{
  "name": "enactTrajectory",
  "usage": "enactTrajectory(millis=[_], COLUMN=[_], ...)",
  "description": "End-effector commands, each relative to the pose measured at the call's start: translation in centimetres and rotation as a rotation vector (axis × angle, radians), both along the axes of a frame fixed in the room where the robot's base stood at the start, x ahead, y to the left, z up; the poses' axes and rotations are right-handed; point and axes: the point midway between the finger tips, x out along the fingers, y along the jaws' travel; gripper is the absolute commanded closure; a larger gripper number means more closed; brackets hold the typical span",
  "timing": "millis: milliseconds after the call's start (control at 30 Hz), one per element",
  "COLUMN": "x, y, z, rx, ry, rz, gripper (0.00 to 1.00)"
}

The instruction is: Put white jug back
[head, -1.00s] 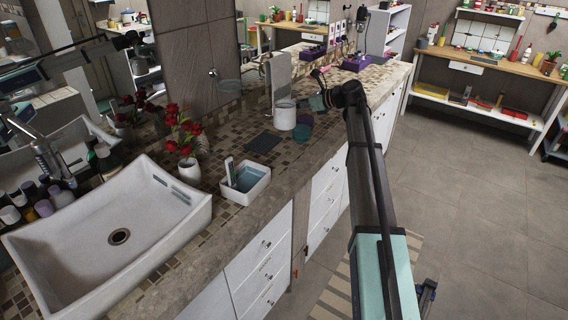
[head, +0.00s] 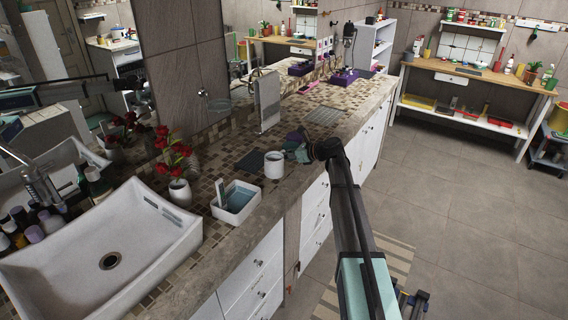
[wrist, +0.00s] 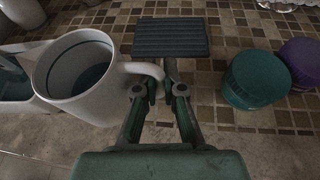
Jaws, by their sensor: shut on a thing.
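The white jug (head: 275,165) is at the counter's front part, right of a dark ribbed pad (head: 250,161). In the wrist view the jug (wrist: 84,85) is at the left, upright, with its open top and grey-blue inside showing. Its handle points right, into my gripper (wrist: 160,84), which is shut on the handle. In the head view my gripper (head: 295,150) is just right of the jug. The ribbed pad (wrist: 171,37) lies beyond the fingers in the wrist view. I cannot tell how high the jug's base is above the counter.
A teal lidded jar (wrist: 255,80) and a purple one (wrist: 302,60) stand right of my gripper. A white tub (head: 238,202) is close on the jug's left.

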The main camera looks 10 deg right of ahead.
Motion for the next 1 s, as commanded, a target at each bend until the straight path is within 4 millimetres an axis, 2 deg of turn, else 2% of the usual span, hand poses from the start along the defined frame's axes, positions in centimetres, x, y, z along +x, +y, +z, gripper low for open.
enactTrajectory(millis=[233, 500, 867, 900, 933, 967, 1000], x=[0.0, 0.0, 0.0, 0.0, 0.0, 0.0, 0.0], y=[0.0, 0.0, 0.0, 0.0, 0.0, 0.0, 0.0], z=[-1.4, -4.6, -5.0, -5.1, -5.0, -5.0, -5.0], rx=[0.001, 0.001, 0.001, 0.000, 0.000, 0.000, 0.000], ry=[0.000, 0.001, -0.001, 0.000, 0.000, 0.000, 0.000], rz=[0.000, 0.000, 0.000, 0.000, 0.000, 0.000, 0.000], gripper=[1.00, 1.00, 1.00, 0.85, 0.74, 0.67, 0.67])
